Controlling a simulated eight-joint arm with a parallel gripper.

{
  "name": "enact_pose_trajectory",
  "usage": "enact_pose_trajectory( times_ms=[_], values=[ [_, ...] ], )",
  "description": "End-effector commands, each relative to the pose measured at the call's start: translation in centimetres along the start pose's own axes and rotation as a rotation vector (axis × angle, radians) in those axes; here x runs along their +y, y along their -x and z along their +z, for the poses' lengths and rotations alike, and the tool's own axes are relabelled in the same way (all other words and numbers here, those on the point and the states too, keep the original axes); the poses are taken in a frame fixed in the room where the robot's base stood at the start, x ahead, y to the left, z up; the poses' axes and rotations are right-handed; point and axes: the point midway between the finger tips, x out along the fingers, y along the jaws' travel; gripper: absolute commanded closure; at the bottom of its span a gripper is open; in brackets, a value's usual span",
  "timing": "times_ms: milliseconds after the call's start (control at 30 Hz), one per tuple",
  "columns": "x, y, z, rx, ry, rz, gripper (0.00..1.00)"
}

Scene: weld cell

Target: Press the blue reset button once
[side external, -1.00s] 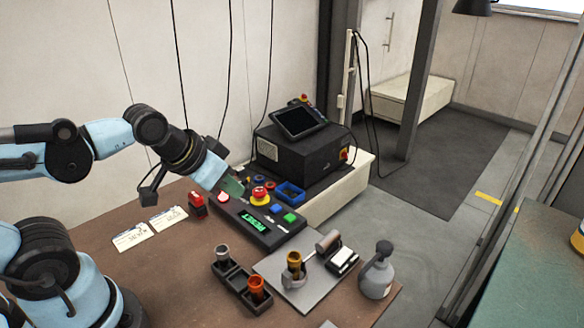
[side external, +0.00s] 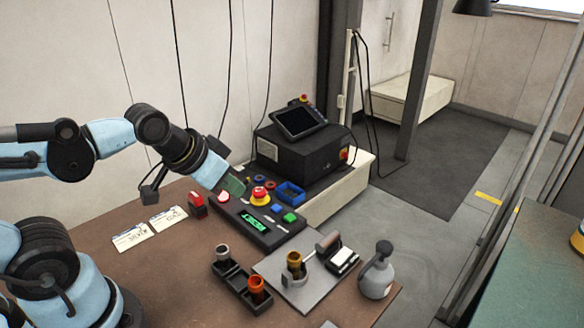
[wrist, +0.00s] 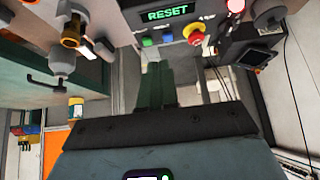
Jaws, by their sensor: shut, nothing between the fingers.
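The blue button (side external: 276,208) is on the sloped black control panel (side external: 250,232), between the red-and-yellow emergency stop (side external: 260,196) and the green button (side external: 290,217). In the wrist view the blue button (wrist: 167,36) lies below the lit green display (wrist: 167,12), which reads RESET. My gripper (side external: 235,187) is beyond the panel's far edge, left of the emergency stop, and apart from the blue button. In the wrist view its green fingers (wrist: 156,72) are together, with nothing between them. The blue button is not covered in either view.
A red-and-white button (side external: 223,197) is at the panel's left end. A blue bin (side external: 290,192) and a black controller box (side external: 305,150) stand behind. A fixture plate (side external: 300,285), a dark cup holder (side external: 240,283) and a grey bottle (side external: 377,275) are in front.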

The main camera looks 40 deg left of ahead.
Motion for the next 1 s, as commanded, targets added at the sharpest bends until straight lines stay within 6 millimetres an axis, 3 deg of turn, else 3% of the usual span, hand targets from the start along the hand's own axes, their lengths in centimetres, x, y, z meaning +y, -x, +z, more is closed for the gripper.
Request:
enact_pose_trajectory(
  times_ms=[533,733,1000],
  values=[
    [-1.1,-4.8,-7.2,0.115,-0.539,-0.094,1.00],
    [-1.3,-6.1,-8.5,0.135,-0.663,-0.122,1.00],
    [-1.3,-6.4,-8.7,0.139,-0.693,-0.129,1.00]
  ],
)
